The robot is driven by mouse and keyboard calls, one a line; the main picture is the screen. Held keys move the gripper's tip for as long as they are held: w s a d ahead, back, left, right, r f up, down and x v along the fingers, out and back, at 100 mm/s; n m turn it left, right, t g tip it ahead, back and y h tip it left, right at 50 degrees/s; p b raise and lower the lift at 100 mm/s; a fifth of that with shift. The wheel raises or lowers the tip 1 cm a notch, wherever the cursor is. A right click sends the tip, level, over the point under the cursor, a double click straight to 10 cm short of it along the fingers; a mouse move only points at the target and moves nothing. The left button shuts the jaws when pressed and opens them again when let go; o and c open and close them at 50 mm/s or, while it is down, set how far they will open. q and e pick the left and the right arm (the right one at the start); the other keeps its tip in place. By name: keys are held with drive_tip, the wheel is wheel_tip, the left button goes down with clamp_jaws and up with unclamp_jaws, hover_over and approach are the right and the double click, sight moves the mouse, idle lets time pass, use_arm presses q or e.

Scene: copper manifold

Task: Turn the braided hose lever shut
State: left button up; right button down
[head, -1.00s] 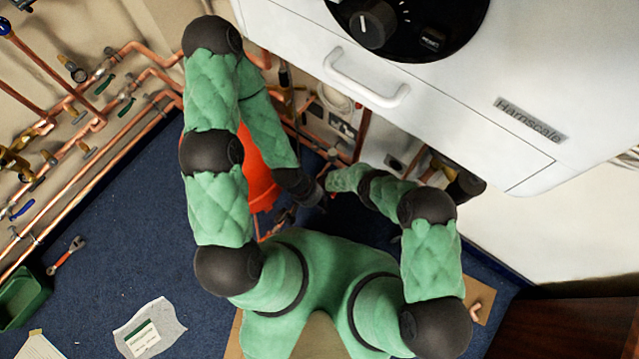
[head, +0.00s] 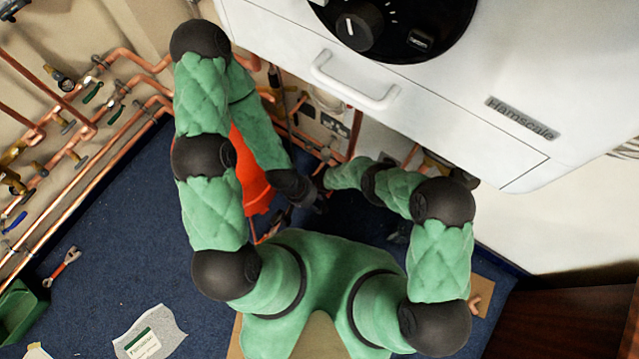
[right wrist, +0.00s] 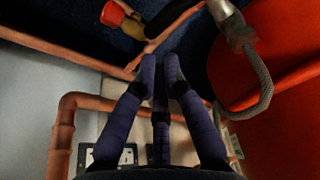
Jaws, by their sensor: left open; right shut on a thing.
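A grey braided hose (right wrist: 264,82) with a metal end fitting (right wrist: 232,22) shows at the right of the right wrist view. My right gripper (right wrist: 160,60) has its dark fingers brought together left of the hose, over a copper pipe. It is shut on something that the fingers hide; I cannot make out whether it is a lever. A red and yellow fitting (right wrist: 115,14) and a black part lie beyond the fingertips. In the head view my right gripper is not clearly visible.
The orange-red object (head: 252,175) stands close to my left forearm. A white boiler (head: 430,110) overhangs my arms. Copper pipes (head: 90,150) with several valves line the left wall. A wrench (head: 63,268) lies on the blue floor (head: 110,240), which is mostly clear there.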

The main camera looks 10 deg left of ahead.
drive_tip(key=v, duration=0.6)
drive_tip(key=shift+s+r, duration=0.2)
drive_tip(key=shift+r, duration=0.05)
use_arm(q)
drive_tip(key=shift+s, duration=0.1)
use_arm(e)
drive_tip(key=shift+s, duration=0.1)
